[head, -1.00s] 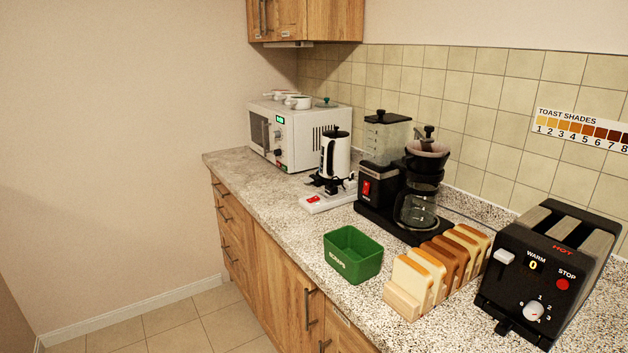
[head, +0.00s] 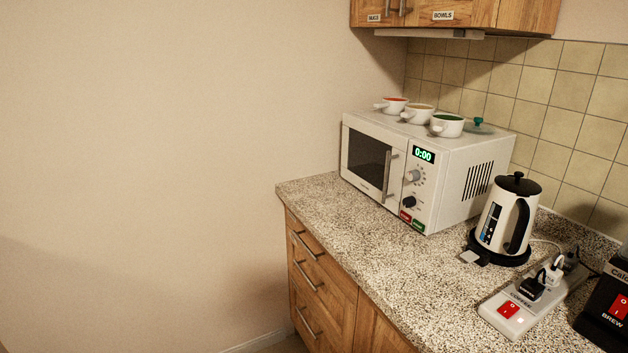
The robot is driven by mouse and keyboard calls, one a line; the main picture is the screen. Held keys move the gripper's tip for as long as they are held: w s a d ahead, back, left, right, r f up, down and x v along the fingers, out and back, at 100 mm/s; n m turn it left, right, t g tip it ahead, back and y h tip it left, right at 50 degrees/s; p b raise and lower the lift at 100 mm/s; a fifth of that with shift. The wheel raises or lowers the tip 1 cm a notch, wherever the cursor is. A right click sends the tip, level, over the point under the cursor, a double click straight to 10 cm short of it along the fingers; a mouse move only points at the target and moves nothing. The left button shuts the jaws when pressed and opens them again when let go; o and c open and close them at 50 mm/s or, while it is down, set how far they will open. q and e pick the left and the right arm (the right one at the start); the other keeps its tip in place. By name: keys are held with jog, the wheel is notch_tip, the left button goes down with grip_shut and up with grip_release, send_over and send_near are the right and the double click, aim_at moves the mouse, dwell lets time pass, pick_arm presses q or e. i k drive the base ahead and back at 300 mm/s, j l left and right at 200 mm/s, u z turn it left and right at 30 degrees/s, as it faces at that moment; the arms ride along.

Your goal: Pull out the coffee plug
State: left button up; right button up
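A white power strip (head: 512,322) with a red switch (head: 508,309) lies on the counter at the lower right of the head view. A label that seems to read COFFEE is on it, beside a black plug (head: 532,288) seated in the strip. A white plug (head: 552,271) and another dark plug (head: 570,259) sit farther along the strip. The black coffee maker (head: 606,308) is cut off by the right edge, with a BREW switch showing. Neither of my grippers is in view.
A white kettle (head: 507,215) stands on its dark base behind the strip. A white microwave (head: 425,165) with several small pots on top stands at the back. The speckled counter (head: 385,262) is clear left of the strip. Wall cabinets (head: 455,14) hang above.

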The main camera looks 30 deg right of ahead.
aim_at(529, 288)
jog(key=i, duration=1.9)
jog(key=i+z, duration=0.15)
jog(key=z, duration=4.55)
